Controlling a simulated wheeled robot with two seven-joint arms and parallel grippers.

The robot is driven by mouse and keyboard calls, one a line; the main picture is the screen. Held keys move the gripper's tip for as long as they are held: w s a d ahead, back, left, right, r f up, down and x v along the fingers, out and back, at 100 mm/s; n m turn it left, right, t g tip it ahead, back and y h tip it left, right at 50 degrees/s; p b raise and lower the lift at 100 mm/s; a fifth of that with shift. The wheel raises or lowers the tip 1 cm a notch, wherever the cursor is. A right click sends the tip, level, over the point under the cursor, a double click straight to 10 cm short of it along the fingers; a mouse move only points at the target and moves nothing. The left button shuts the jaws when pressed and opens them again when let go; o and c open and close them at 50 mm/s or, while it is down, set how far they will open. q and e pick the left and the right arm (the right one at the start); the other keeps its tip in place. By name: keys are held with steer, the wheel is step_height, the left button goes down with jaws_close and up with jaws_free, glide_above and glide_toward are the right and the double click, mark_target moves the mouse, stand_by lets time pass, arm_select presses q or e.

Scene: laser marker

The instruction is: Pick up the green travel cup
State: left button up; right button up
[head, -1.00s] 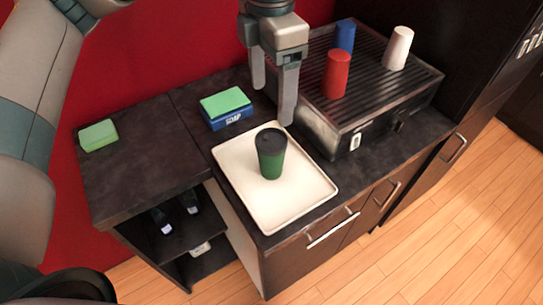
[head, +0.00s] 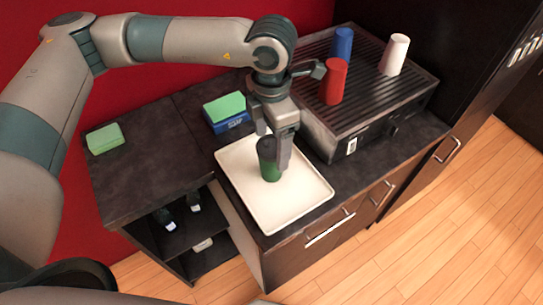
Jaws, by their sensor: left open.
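The green travel cup (head: 269,172) with a dark lid stands upright on the white tray (head: 299,208), near the tray's middle. My left gripper (head: 275,150) points down at the cup from above and behind. Its jaws are open, with one finger in front of the cup's right side and the other partly hidden behind the lid. I cannot tell whether a finger touches the cup. My right gripper is not in view.
A grey ribbed machine (head: 375,118) at the right carries a red cup (head: 333,82), a blue cup (head: 342,43) and a white cup (head: 394,55). A blue box with a green sponge (head: 225,107) stands behind the tray. Another green sponge (head: 105,139) lies at the left.

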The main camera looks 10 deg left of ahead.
arm_select(q)
steer(key=shift+f, duration=0.2)
steer(key=shift+f+p, duration=0.6)
steer(key=shift+p, duration=0.15)
step_height(320, 180, down, 3)
steer(key=shift+a+r+p, duration=0.1)
steer(key=shift+p, duration=0.8)
steer(key=shift+w+f, duration=0.1)
steer(key=shift+f, duration=0.5)
steer(key=c, duration=0.8)
